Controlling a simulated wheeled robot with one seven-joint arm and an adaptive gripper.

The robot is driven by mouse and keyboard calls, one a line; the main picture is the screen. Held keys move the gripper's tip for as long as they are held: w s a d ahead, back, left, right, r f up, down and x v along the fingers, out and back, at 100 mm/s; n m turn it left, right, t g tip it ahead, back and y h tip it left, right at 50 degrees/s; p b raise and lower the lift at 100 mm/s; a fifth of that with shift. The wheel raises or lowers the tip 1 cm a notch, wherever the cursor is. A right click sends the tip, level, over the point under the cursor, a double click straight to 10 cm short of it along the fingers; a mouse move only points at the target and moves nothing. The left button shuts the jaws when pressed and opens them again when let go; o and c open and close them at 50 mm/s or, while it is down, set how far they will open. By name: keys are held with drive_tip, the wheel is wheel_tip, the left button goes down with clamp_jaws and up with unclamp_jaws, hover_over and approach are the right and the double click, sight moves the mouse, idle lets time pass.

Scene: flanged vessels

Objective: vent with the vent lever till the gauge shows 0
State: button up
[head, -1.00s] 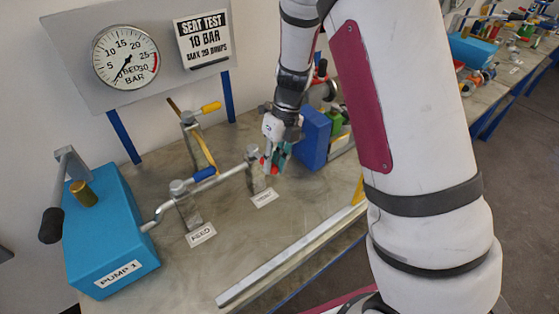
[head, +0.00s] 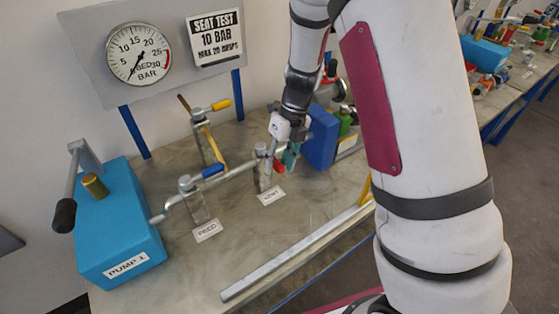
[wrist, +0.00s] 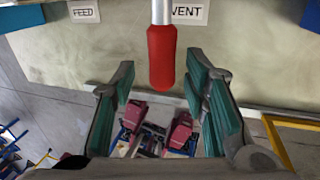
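In the head view, the red grip (head: 276,165) shows small beside the vent post (head: 262,172). My gripper (wrist: 165,95) is open, its teal-padded fingers wide apart on either side of the grip, with gaps on both sides. In the head view my gripper (head: 284,160) is at the vent post. The round gauge (head: 138,52) has its needle pointing to the lower left, at the low end; the exact reading is too small to tell.
The blue pump (head: 118,225) stands at the left of the bench. A blue block (head: 320,138) is close behind my gripper. A metal rail (head: 290,256) runs along the front edge.

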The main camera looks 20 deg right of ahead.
drive_tip(key=v, duration=1.2)
drive_tip(key=s+r+n+t+h, duration=0.1)
drive_tip(key=s+r+n+t, duration=0.1)
drive_tip(key=s+r+n, duration=0.2)
drive_tip(key=s+r+n+t+h+b, duration=0.1)
drive_tip(key=s+r+n, duration=0.3)
drive_tip(key=s+n, duration=0.6)
drive_tip(key=s+r+n+t, duration=0.3)
drive_tip(key=s+r+n, duration=0.2)
drive_tip(key=n, duration=1.3)
drive_tip(key=shift+s+d+n+h+b, duration=0.3)
drive_tip(key=shift+s+d+h+b, duration=0.15)
drive_tip(key=shift+s, duration=0.7)
